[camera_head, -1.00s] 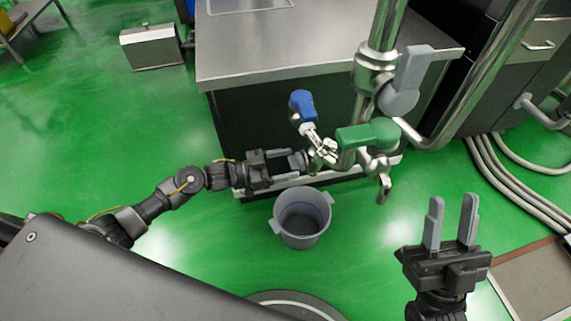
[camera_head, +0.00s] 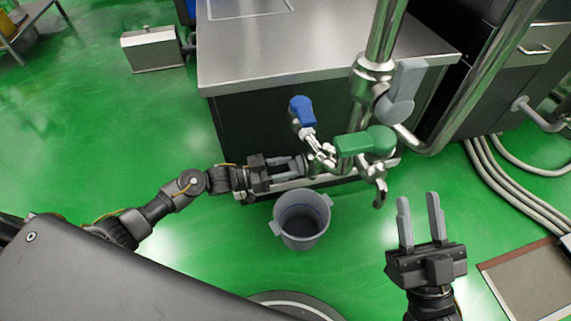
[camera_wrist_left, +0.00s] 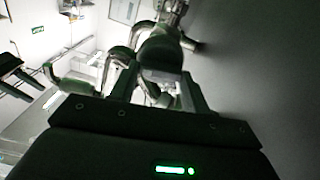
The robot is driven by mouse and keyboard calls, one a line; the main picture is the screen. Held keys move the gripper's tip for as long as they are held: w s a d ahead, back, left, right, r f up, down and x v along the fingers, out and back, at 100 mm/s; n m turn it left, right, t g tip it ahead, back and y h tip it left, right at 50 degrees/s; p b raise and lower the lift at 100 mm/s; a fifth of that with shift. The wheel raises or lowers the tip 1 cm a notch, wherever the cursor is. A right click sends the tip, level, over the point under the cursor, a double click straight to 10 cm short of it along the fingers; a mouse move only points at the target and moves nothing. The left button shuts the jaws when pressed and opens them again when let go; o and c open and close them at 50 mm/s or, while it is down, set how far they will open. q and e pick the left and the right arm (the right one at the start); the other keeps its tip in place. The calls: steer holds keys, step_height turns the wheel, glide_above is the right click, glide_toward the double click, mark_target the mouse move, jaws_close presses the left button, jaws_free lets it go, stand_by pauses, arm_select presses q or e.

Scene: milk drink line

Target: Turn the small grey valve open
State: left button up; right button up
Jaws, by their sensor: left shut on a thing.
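My left gripper (camera_head: 292,168) reaches in from the left, low at the pipework in front of the steel counter. It is shut on the small grey valve, whose handle is mostly hidden by the fingers in the head view. In the left wrist view a dark, rounded handle (camera_wrist_left: 160,52) shows at the fingertips, with metal pipe behind it. How far the valve is turned I cannot tell. My right gripper (camera_head: 420,208) is open and empty at the lower right, fingers pointing up, apart from the pipes.
A blue handle (camera_head: 301,110), a green handle (camera_head: 366,142) and a larger grey handle (camera_head: 403,88) sit on the same pipework. A grey bucket (camera_head: 301,240) stands on the floor below. The steel counter (camera_head: 300,60) is behind. Hoses (camera_head: 515,180) lie at the right.

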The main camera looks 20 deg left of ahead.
arm_select(q)
steer(key=shift+w+r+n+p, duration=0.1)
steer(key=shift+r+n+p, duration=0.2)
steer(key=shift+n+p, duration=2.1)
steer(key=shift+n, duration=0.1)
arm_select(e)
steer(key=w+d+f+m+g+h, duration=0.1)
steer(key=d+f+g+h, duration=0.2)
steer(key=f+g+h, duration=0.7)
arm_select(q)
steer(key=n+p, duration=0.2)
steer(key=shift+a+f+n, duration=0.1)
steer(key=shift+n, duration=0.3)
arm_select(e)
steer(key=s+d+f+m+g+h+p, duration=0.1)
steer(key=s+d+f+m+g+p, duration=0.15)
steer(key=s+d+f+g, duration=0.7)
arm_select(q)
steer(key=n, duration=0.5)
steer(key=shift+w+f, duration=0.15)
steer(key=shift+f+n+p, duration=0.1)
steer(key=shift+n+p, duration=0.5)
steer(key=shift+n, duration=1.2)
arm_select(e)
steer(key=s+x, duration=0.1)
steer(key=x, duration=0.5)
steer(key=shift+t, duration=0.45)
steer(key=shift+s+f+m, duration=0.1)
steer(key=shift+f+m, duration=0.15)
steer(key=shift+f, duration=0.05)
